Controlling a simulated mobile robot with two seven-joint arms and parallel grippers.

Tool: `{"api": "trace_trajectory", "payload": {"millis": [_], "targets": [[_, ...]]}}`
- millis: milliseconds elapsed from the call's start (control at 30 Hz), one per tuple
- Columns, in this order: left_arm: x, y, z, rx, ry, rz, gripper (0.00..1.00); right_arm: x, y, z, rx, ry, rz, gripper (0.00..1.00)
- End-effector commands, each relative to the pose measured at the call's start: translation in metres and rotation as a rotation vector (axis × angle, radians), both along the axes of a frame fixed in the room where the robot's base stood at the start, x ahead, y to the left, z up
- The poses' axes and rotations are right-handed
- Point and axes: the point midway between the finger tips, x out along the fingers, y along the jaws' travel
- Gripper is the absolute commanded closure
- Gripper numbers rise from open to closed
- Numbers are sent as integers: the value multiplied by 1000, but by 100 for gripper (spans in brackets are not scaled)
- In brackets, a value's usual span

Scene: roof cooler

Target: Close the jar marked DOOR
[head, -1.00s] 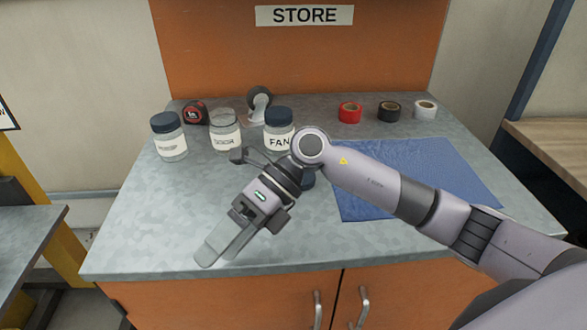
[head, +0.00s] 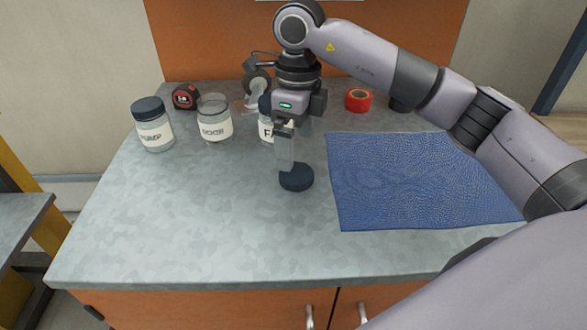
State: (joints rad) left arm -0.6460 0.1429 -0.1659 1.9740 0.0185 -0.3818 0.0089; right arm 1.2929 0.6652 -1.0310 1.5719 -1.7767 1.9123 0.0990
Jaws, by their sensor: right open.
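The jar marked DOOR (head: 214,119) stands upright at the back left of the grey counter, with no lid on it. A dark blue lid (head: 296,178) lies flat on the counter near its middle. My right gripper (head: 286,166) points down just above this lid, its fingers open; whether they reach around the lid's sides I cannot tell. The jar marked PUMP (head: 154,131) has a dark lid on and stands to the left. The jar marked FAN (head: 265,129) is mostly hidden behind my right gripper. My left gripper is out of view.
A tape measure (head: 186,96) and a tape dispenser (head: 257,84) stand behind the jars. A red tape roll (head: 358,100) lies at the back right, a black one (head: 400,105) partly behind my arm. A blue mat (head: 405,185) covers the right. The counter's front left is clear.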

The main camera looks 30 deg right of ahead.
Motion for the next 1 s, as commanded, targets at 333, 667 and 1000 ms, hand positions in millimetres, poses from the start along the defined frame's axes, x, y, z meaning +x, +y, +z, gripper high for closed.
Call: {"api": "trace_trajectory", "payload": {"millis": [333,667,1000], "targets": [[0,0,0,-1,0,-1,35,2,-7,4,-30,-7,-12,0],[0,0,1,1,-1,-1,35,1,-6,-14,-29,-5,-10,0],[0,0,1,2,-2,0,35,0,-5,-20,-29,-6,-10,0]]}}
